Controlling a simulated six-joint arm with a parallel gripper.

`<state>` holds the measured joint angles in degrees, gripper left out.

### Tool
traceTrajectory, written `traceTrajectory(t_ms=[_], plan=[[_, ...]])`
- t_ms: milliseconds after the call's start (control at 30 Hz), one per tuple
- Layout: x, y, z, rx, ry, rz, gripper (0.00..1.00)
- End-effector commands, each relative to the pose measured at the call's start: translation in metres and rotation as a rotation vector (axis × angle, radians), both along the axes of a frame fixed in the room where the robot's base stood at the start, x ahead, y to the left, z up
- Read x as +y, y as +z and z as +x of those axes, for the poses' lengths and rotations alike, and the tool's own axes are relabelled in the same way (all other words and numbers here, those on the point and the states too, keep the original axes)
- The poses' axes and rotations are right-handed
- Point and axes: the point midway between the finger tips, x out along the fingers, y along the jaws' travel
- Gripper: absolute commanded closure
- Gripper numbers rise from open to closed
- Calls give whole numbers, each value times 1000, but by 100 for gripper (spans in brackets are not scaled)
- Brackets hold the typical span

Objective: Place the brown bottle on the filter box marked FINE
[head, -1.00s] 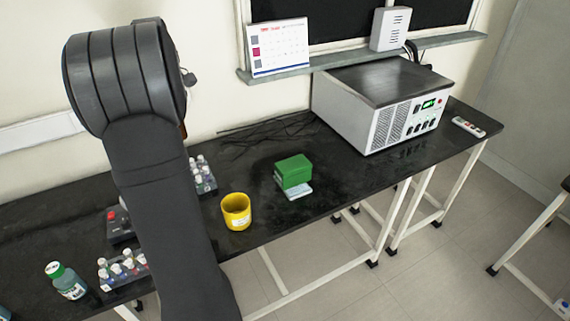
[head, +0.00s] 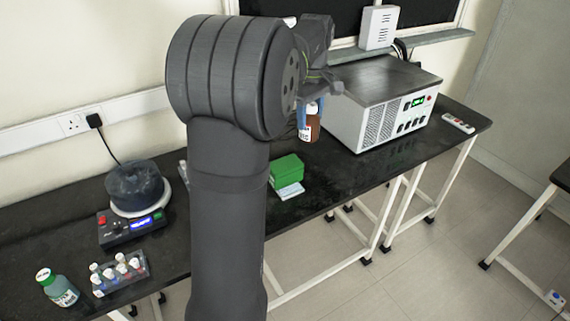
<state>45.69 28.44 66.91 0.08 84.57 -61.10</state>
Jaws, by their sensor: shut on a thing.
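The brown bottle (head: 311,128) with a white label hangs upright in my gripper (head: 311,103), above the bench. My gripper is shut on its upper part; the fingers and arm links partly cover the top. A green box (head: 287,168) sits on the black bench below and a little left of the bottle in the picture. No marking can be read on it, so I cannot tell whether it is the FINE box. A small white-and-blue item (head: 291,191) lies at its front edge.
A grey power unit (head: 390,100) stands at the back right, close to the bottle in the picture. A stirrer with a dark pot (head: 136,188), a vial rack (head: 119,273) and a green-capped bottle (head: 58,288) stand at left. My arm hides the bench's middle.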

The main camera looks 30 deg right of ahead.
Motion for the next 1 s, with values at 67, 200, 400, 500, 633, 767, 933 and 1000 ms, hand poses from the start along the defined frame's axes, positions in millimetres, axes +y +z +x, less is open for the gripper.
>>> traceTrajectory(t_ms=[67,200,400,500,633,767,933,1000], plan=[[-4,-8,-5,2,-11,3,79],[-3,-31,-4,3,-8,2,79],[0,-54,2,1,-6,2,79],[7,-64,18,1,-3,2,79],[20,-83,45,1,-3,2,79],[32,-100,72,3,-3,2,79],[42,-115,96,0,-6,0,79],[44,-119,101,1,-6,1,79]])
